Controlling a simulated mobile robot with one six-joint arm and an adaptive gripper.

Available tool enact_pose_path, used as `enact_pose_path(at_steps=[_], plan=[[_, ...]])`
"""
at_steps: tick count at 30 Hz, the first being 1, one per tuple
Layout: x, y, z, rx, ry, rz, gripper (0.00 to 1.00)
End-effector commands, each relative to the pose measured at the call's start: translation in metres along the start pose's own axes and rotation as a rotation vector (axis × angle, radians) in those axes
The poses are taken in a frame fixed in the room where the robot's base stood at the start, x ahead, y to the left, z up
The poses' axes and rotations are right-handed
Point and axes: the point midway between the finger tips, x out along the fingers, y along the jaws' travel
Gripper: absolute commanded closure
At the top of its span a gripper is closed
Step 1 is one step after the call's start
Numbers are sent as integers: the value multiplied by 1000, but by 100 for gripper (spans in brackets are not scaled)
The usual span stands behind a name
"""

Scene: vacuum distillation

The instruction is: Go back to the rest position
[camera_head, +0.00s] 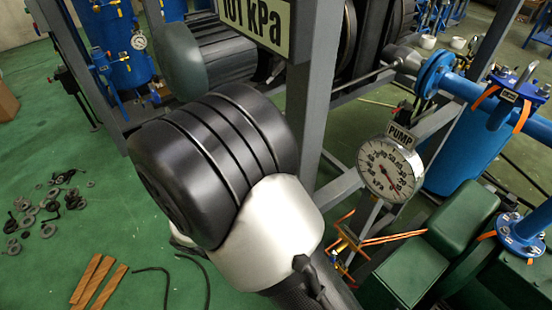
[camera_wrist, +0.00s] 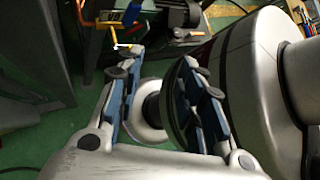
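My gripper (camera_wrist: 160,66) shows in the wrist view with its two blue-and-grey fingers apart. Nothing is held between the fingertips. A rounded grey and black part behind the fingers and the large pale cylinder at the right look like my own arm. In the head view my black and white arm link fills the middle and hides part of the floor and frame. The gripper itself is not visible there.
A pump gauge (camera_head: 390,169) stands right of my arm, near a grey frame post (camera_head: 314,90) and a "101 kPa" sign (camera_head: 256,22). Blue piping (camera_head: 465,88) and green machinery (camera_head: 407,262) lie at right. Loose washers (camera_head: 47,205) and wooden strips (camera_head: 98,281) lie on the green floor.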

Motion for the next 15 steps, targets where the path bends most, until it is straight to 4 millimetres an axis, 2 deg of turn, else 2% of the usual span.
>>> enact_pose_path(at_steps=[1,3,15], plan=[[-8,-2,18,107,82,-9,65],[-16,-7,38,248,183,-23,65],[-42,-52,142,1076,708,-115,65]])
